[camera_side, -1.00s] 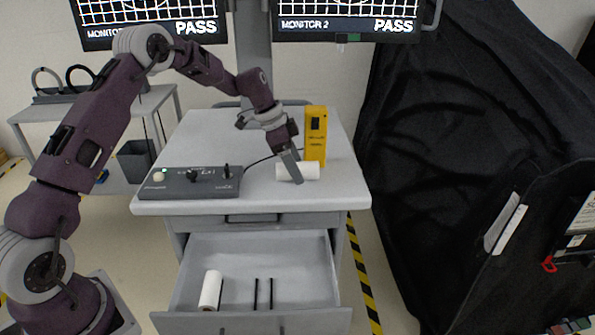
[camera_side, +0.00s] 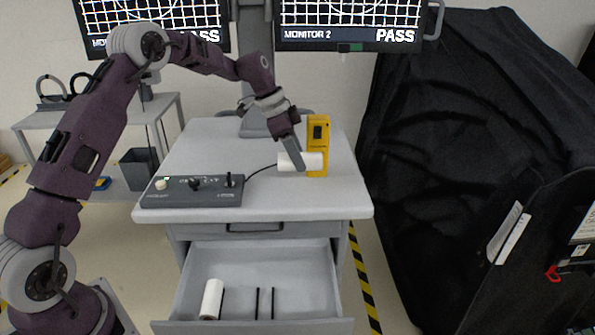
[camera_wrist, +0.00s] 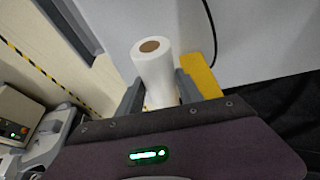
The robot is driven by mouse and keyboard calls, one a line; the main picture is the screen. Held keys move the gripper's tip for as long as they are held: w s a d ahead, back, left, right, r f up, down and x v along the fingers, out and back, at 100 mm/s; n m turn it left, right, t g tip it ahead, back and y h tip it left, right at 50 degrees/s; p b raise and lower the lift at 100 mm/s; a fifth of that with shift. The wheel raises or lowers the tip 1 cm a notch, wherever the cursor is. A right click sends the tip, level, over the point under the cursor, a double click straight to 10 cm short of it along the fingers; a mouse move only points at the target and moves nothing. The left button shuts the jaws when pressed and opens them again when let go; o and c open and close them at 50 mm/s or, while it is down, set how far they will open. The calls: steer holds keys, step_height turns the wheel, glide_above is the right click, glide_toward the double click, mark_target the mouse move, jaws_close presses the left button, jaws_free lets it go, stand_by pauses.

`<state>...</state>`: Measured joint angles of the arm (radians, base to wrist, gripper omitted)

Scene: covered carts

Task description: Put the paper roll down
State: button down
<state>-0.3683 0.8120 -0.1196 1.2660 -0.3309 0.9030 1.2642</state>
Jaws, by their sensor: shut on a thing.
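A white paper roll (camera_side: 312,161) is held by my gripper (camera_side: 301,167) over the right part of the cart top (camera_side: 240,150), just in front of the yellow device (camera_side: 318,135). In the side view it lies level and looks slightly above the surface. In the wrist view the roll (camera_wrist: 155,68) sits between the two fingers, its brown core end facing away from my gripper (camera_wrist: 158,90). A second white roll (camera_side: 211,299) lies in the open drawer.
The open drawer (camera_side: 315,295) also holds thin black rods (camera_side: 264,303). A grey control box (camera_side: 192,191) with knobs stands at the cart's front left, a cable running from it. A large black cover (camera_side: 450,150) hangs at the right. The cart top's middle is clear.

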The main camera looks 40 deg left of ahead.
step_height(320, 180, up, 13)
steer(key=n+g+y, duration=0.2)
steer(key=n+y, duration=0.7)
steer(key=n, duration=0.8)
glide_above(277, 300)
steer(key=d, duration=0.3)
step_height(277, 300, down, 34)
steer(key=f, duration=1.1)
steer(key=shift+s+a, duration=0.2)
steer(key=shift+a, duration=0.1)
steer(key=c, duration=1.1)
jaws_free()
steer(key=shift+o, duration=0.2)
